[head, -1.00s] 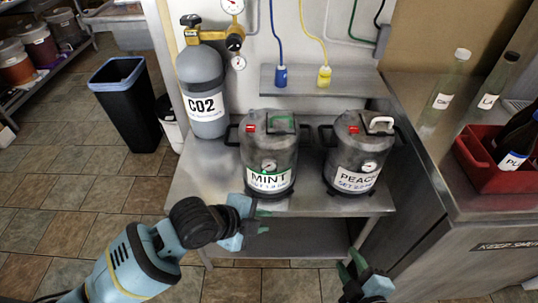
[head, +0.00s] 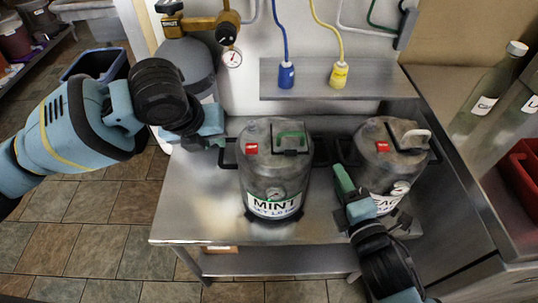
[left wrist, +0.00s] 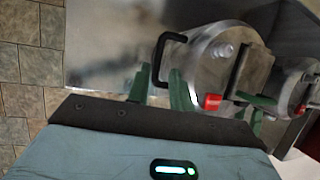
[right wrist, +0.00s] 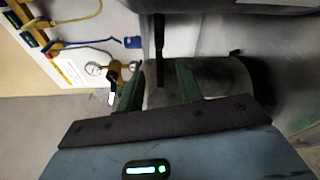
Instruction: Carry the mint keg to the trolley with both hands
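The mint keg (head: 275,165) stands upright on a steel table (head: 190,215), a grey pot with black side handles, a red tag and a MINT label. Its lid (left wrist: 205,60) and one black side handle (left wrist: 170,45) show in the left wrist view. My right gripper (head: 345,182) is open between the two kegs. In the right wrist view a black bar (right wrist: 159,38) shows ahead between its fingers (right wrist: 158,88). I cannot make out a trolley.
The peach keg (head: 385,150) stands close on the right, partly hidden by my right gripper. A grey CO2 cylinder (head: 183,62) is behind my left gripper. A wall shelf (head: 370,80) with blue and yellow connectors is behind. The table front is clear.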

